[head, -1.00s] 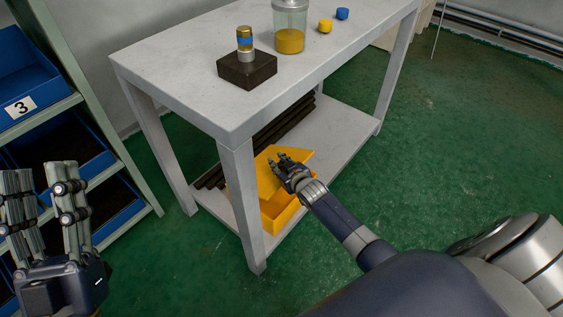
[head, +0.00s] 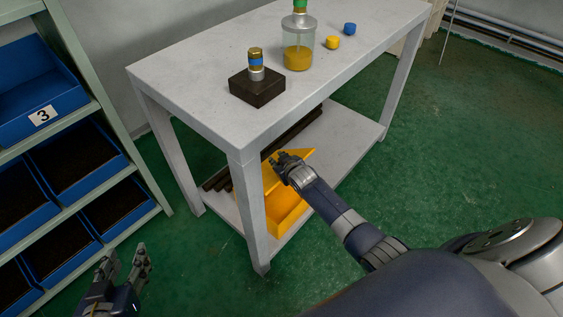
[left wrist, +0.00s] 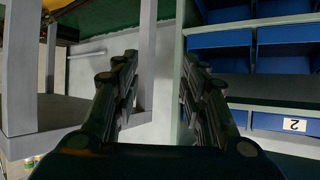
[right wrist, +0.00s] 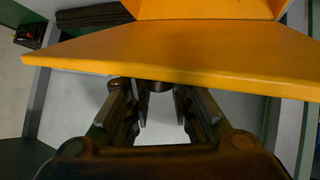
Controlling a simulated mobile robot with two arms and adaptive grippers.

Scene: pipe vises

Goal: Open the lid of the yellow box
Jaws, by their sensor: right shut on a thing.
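The yellow box (head: 288,222) sits on the lower shelf of the white table, behind its near leg. Its yellow lid (head: 303,154) stands raised and tilted, and part of the box's inside shows below it. My right gripper (head: 280,160) is at the lid and shut on it. In the right wrist view the lid (right wrist: 160,50) spans the picture just beyond the fingers, and the box (right wrist: 205,8) shows at the top; the exact contact is hidden. My left gripper (head: 125,250) is open and empty, low at the left, far from the box.
The white table (head: 205,75) carries a dark block (head: 257,90) with a small cylinder, a jar (head: 298,52), and yellow (head: 333,42) and blue caps (head: 349,28). Dark bars (head: 290,135) lie on the lower shelf. A rack with blue bins (head: 110,210) stands left. Floor right is clear.

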